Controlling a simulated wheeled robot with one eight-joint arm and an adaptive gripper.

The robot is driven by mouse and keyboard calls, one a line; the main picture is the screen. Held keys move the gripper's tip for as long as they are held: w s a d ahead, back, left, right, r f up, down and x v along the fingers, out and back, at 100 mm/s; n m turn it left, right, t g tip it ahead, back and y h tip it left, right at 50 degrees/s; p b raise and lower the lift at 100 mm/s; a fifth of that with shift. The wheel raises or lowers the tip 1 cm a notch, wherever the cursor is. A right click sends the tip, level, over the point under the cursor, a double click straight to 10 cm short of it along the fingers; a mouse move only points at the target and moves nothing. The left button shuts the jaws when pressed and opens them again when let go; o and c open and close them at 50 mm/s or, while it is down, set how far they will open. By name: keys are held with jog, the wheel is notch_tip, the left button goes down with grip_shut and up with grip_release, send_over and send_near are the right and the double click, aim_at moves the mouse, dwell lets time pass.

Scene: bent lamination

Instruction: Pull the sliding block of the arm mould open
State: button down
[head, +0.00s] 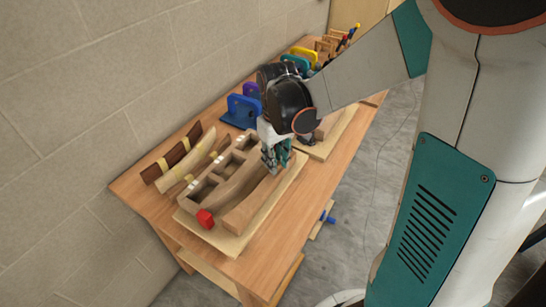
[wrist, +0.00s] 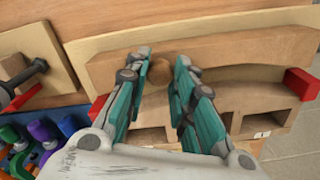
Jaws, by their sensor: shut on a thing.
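The arm mould lies on a pale base board (head: 233,247) on the bench. Its sliding block (head: 257,204) is a curved wooden piece on the right side of the mould in the head view. It spans the upper part of the wrist view (wrist: 240,55). Beside it is the mould's fixed form (head: 208,187) with open compartments. My gripper (head: 277,160) points down over the sliding block. In the wrist view its fingers (wrist: 157,75) are closed around a round wooden knob (wrist: 158,73) at the block. The gap between block and form is hard to judge.
A red block (head: 205,218) sits at the mould's near end; another red piece (wrist: 300,83) shows in the wrist view. The wall borders the bench left; open floor lies right.

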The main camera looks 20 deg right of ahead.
jog(key=c, duration=1.3)
grip_release()
jog(key=shift+c, duration=0.2)
jog(key=shift+r, duration=0.1)
notch_tip(320, 180, up, 12)
jog(key=shift+s, duration=0.15)
jog(key=s+a+m+t, duration=0.2)
jog(key=s+t, duration=0.5)
jog(key=s, duration=0.5)
jog(key=shift+s+m+b, duration=0.25)
jog(key=shift+m+b, duration=0.05)
jog(key=shift+b, duration=0.05)
